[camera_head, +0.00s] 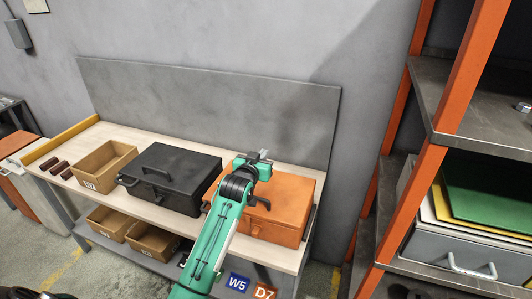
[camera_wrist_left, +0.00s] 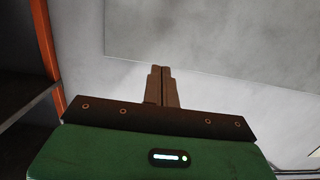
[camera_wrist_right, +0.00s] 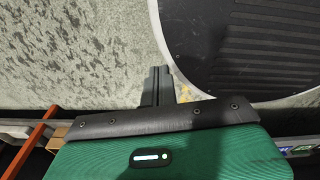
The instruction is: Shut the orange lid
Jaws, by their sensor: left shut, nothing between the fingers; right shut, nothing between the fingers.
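The orange box (camera_head: 279,230) stands on the bench, right of the black case. Its orange lid (camera_head: 297,190) looks flat and down on the box, though my left arm hides part of it and its left edge. My left gripper (camera_head: 265,154) is shut and empty, above the lid's far side near the grey back panel; whether it touches the lid cannot be told. In the left wrist view its fingers (camera_wrist_left: 163,70) are together against a grey surface. My right gripper (camera_wrist_right: 157,72) is shut and empty in the right wrist view, over a speckled floor.
A black case (camera_head: 170,178) and an open cardboard bin (camera_head: 104,163) share the bench (camera_head: 134,137). A grey back panel (camera_head: 215,105) rises behind them. An orange-posted shelf rack (camera_head: 466,70) stands close on the right. More cardboard bins (camera_head: 152,240) sit on the lower shelf.

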